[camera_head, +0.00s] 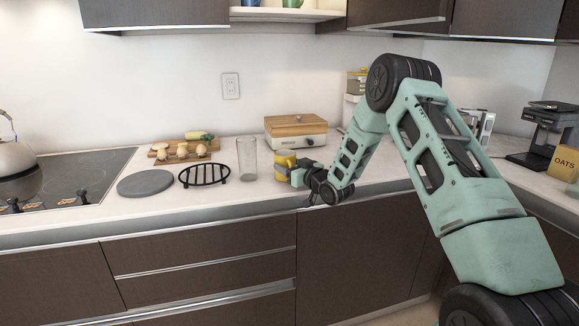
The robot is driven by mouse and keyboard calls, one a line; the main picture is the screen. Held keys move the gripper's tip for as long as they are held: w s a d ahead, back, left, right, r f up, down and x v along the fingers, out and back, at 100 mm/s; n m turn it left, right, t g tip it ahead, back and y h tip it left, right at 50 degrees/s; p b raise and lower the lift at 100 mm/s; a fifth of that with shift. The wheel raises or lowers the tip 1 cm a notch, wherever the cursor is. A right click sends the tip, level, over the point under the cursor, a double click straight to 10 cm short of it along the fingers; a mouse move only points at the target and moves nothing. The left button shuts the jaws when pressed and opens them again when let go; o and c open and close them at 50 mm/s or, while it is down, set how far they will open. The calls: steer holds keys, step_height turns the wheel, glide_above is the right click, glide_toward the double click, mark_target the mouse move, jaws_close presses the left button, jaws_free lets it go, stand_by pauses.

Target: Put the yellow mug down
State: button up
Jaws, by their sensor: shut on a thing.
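The yellow mug (283,161) is at my gripper (291,172), over the counter to the right of a clear glass. My gripper is shut on the mug, reaching it from the right. The gripper's fingers cover part of the mug. I cannot tell whether the mug's base touches the white countertop (225,205).
A clear glass (247,158) stands close on the left. A black trivet (204,174), a grey round plate (145,183) and a board with food (184,150) lie further left. A wood-topped appliance (296,132) stands behind. The counter's front edge is near my gripper.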

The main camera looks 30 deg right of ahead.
steer(key=o, duration=0.7)
steer(key=shift+f, duration=0.15)
steer(key=o, duration=0.5)
steer(key=shift+c, duration=0.2)
steer(key=shift+r, duration=0.2)
steer(key=s+d+b, duration=0.1)
steer(key=s, duration=1.1)
steer(key=shift+d+b, duration=0.15)
steer(key=shift+b, duration=0.2)
